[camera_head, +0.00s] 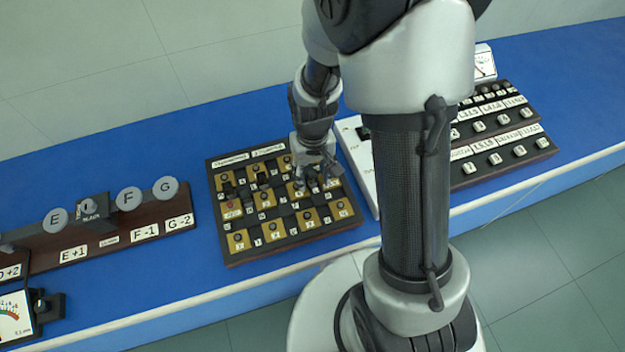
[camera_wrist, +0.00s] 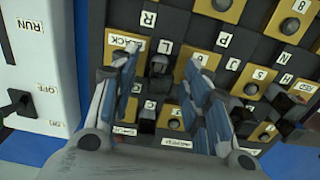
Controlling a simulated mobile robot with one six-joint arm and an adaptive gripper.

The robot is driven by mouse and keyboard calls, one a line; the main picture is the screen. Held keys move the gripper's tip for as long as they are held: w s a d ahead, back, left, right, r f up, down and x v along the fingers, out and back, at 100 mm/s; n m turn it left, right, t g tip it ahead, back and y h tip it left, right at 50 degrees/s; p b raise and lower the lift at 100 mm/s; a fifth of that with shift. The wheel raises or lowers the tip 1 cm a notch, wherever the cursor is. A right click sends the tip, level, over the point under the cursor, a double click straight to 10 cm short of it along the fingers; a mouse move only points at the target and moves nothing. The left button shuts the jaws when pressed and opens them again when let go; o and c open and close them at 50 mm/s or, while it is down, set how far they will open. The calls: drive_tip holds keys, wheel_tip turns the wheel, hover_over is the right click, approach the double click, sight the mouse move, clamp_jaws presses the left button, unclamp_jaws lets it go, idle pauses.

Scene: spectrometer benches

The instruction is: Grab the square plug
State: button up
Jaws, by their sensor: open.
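A dark, block-shaped plug (camera_wrist: 159,66) stands upright in the checkered plugboard (camera_head: 232,256), and it looks like the square plug. In the wrist view it appears between the two fingers of my gripper (camera_wrist: 162,62), with a visible gap on each side. My gripper is open and points down over the board's upper right part in the head view (camera_head: 318,170). In the head view my gripper hides the plug.
More dark blocks (camera_wrist: 286,101) stand on the board beside my right finger. A white panel with a black switch (camera_wrist: 22,102) adjoins the board. A rail with round grey knobs (camera_head: 128,198) lies left on the blue bench (camera_head: 110,125). Button panels (camera_head: 488,165) stand right.

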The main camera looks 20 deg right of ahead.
drive_tip(key=shift+f, duration=0.15)
drive_tip(key=shift+c, duration=0.2)
clamp_jaws()
